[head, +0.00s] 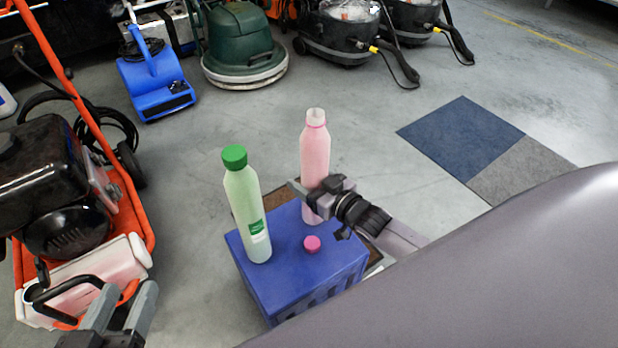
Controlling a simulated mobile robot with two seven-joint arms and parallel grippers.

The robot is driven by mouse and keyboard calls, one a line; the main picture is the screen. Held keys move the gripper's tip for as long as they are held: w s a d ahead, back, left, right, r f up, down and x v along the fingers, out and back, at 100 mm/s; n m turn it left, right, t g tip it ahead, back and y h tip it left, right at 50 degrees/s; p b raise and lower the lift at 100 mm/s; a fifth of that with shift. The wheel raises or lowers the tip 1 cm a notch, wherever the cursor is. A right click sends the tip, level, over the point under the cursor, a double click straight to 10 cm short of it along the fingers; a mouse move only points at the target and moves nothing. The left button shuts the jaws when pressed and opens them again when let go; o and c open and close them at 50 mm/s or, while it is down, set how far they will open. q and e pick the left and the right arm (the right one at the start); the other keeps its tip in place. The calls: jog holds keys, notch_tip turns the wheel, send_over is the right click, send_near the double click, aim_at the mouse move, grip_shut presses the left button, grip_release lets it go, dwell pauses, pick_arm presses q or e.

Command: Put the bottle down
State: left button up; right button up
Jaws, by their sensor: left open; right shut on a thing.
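A pink bottle (315,152) without a cap is upright at the far right corner of a blue crate (288,287). My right gripper (318,192) is shut around the bottle's lower half, coming from the right. Whether the bottle's base touches the crate top is hard to tell. A pink cap (312,243) lies on the crate in front of the bottle. A pale green bottle (245,205) with a green cap stands upright on the crate's left side. My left gripper (125,306) is open and empty at the lower left, apart from the crate.
An orange-framed machine (140,212) stands at the left, close to my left gripper. A blue blower (155,82), a green floor machine (238,45) and black vacuums (338,35) line the back. Blue and grey mats (462,135) lie on open floor at the right.

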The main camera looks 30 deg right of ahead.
jog(key=shift+r, duration=0.1)
jog(key=o, duration=0.8)
jog(key=shift+f, duration=0.25)
jog(key=shift+c, duration=0.2)
jog(key=o, duration=0.4)
jog(key=shift+s+r, duration=0.25)
pick_arm(q)
jog(key=d+p, duration=0.1)
jog(key=d+n+g+p, duration=0.1)
jog(key=p, duration=0.1)
jog(key=d+g+h+p, duration=0.1)
jog(key=shift+w+r+p, duration=0.15)
jog(key=shift+w+p, duration=0.15)
jog(key=shift+p, duration=0.05)
pick_arm(e)
jog(key=v, duration=1.1)
jog(key=shift+s, duration=0.25)
